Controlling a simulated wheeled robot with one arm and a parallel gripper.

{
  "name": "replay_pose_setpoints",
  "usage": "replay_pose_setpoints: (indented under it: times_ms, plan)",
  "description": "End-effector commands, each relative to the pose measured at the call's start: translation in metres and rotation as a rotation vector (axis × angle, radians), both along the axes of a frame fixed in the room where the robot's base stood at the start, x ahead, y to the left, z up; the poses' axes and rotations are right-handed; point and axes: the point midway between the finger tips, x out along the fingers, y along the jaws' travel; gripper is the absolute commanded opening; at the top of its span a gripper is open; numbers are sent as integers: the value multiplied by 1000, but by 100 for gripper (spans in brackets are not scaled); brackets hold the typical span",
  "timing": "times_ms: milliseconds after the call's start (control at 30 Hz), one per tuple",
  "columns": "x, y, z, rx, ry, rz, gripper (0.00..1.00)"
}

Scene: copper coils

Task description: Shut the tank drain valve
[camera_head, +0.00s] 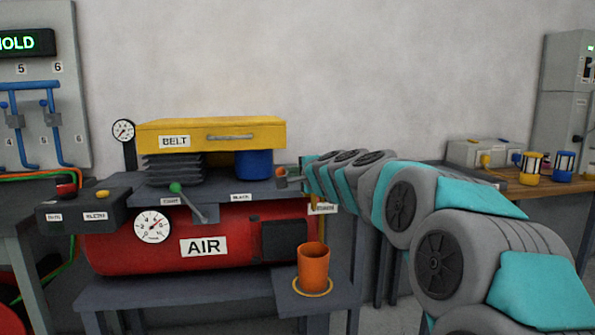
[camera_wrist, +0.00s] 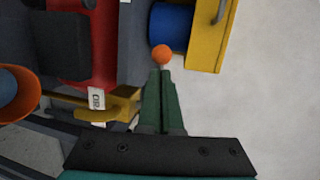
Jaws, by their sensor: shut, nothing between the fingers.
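The drain valve shows in the wrist view as a yellow body (camera_wrist: 128,103) beside a partly hidden white label (camera_wrist: 97,98), with a brass pipe running left towards an orange cup. In the head view its label (camera_head: 323,208) sits at the right end of the red AIR tank (camera_head: 130,250). An orange ball knob (camera_wrist: 161,52) lies right at my fingertips; its stem is hidden behind the fingers, so I cannot tell its angle. The knob also shows in the head view (camera_head: 281,171). My gripper (camera_wrist: 163,73) is shut and empty, and also shows in the head view (camera_head: 288,177).
The orange cup (camera_head: 313,266) stands on a low shelf below the valve. A yellow BELT cover (camera_head: 260,128) and a blue cylinder (camera_head: 254,164) are close to my gripper. A green-knobbed lever (camera_head: 176,188) is left of it. Open wall space lies behind.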

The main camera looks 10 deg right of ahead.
Motion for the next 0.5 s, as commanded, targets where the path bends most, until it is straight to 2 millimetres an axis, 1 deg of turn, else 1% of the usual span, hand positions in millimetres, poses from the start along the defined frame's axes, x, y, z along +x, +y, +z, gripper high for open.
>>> replay_pose_setpoints:
  times_ms: [333, 433, 500]
  plan:
    - [1, 2, -1, -1, 2, 0, 0]
    - [-4, 1, 1, -1, 0, 0, 0]
    - [-11, -1, 5, 0, -4, -1, 0]
